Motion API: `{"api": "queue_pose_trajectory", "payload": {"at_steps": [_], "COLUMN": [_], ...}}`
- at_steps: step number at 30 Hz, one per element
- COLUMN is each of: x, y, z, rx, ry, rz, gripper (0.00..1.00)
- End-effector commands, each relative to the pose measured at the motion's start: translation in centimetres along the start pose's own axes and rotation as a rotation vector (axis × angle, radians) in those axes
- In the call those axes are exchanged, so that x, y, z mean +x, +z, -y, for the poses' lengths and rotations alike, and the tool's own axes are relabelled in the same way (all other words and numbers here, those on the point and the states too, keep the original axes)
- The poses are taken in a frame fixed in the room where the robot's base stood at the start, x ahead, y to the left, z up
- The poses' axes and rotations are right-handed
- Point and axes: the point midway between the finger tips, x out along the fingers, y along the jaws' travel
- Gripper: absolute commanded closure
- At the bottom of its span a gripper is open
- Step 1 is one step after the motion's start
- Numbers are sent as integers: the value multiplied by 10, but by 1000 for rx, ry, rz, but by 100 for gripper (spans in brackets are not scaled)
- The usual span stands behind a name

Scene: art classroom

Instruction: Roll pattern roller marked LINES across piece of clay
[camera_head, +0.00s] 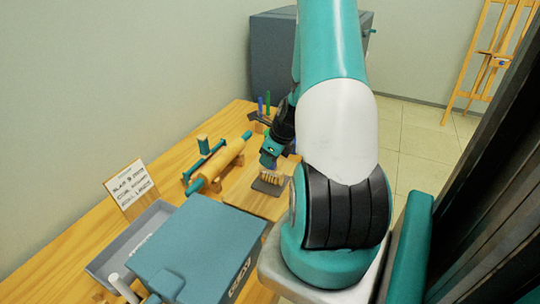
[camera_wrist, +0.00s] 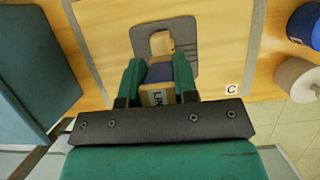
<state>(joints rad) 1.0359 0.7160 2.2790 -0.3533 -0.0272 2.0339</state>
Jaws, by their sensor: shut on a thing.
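In the head view my gripper (camera_head: 272,158) points down at the clay (camera_head: 266,188). The roller's ridged wooden part (camera_head: 271,176) is over the clay; contact is hard to tell.
A rolling pin (camera_head: 220,163) lies left of the board. A blue box (camera_head: 195,250), a grey tray (camera_head: 105,260) and a sign (camera_head: 131,185) stand nearer. Colored tools (camera_head: 264,105) stand behind.

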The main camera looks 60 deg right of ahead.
Motion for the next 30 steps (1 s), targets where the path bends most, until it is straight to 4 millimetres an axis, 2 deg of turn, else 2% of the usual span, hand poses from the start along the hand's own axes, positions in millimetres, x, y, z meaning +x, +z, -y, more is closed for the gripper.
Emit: {"api": "queue_pose_trajectory", "payload": {"at_steps": [30], "x": [2], "y": [-1], "z": [-31], "rx": [0], "ry": [3], "rz": [-2], "gripper": [100]}}
